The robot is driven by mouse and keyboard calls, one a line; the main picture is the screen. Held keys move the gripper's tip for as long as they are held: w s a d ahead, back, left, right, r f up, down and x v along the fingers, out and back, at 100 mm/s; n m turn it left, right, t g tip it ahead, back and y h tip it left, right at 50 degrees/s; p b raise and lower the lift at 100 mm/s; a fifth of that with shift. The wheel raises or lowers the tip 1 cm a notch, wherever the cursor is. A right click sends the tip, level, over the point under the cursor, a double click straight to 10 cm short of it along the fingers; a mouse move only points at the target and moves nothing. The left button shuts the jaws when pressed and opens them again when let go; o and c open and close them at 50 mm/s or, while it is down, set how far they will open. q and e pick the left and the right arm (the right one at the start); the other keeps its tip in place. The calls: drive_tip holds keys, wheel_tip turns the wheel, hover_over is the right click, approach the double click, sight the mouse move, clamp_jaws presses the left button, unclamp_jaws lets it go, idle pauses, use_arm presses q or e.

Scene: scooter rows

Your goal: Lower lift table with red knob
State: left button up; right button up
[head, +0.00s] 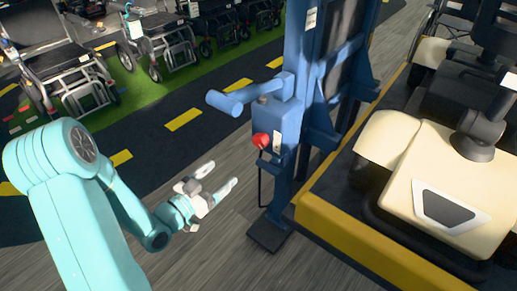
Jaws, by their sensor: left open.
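The red knob (261,141) sits on the blue column (289,115) of the lift, in the middle of the head view, below a thick blue handle (238,99). The lift table (345,235) is a platform with a yellow edge at the right and carries a cream scooter (440,170). My left gripper (222,177) is open and empty, to the left of and below the knob in the picture, apart from it. Its two pale fingers point to the upper right. My right gripper is not in view.
Several wheelchairs (75,80) stand on green flooring at the upper left. A dark lane with yellow dashes (183,120) crosses behind my arm. The column's dark foot (267,235) rests on the grey wood floor, which is clear around my gripper.

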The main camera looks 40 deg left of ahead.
sight(258, 143)
use_arm(q)
drive_tip(key=w, duration=0.5)
drive_tip(key=w+d, duration=0.1)
drive_tip(key=w, duration=0.9)
drive_tip(key=shift+w+d+r, duration=0.1)
drive_tip(key=shift+w+d, duration=0.15)
drive_tip(key=shift+w, duration=0.1)
drive_tip(key=c, duration=1.1)
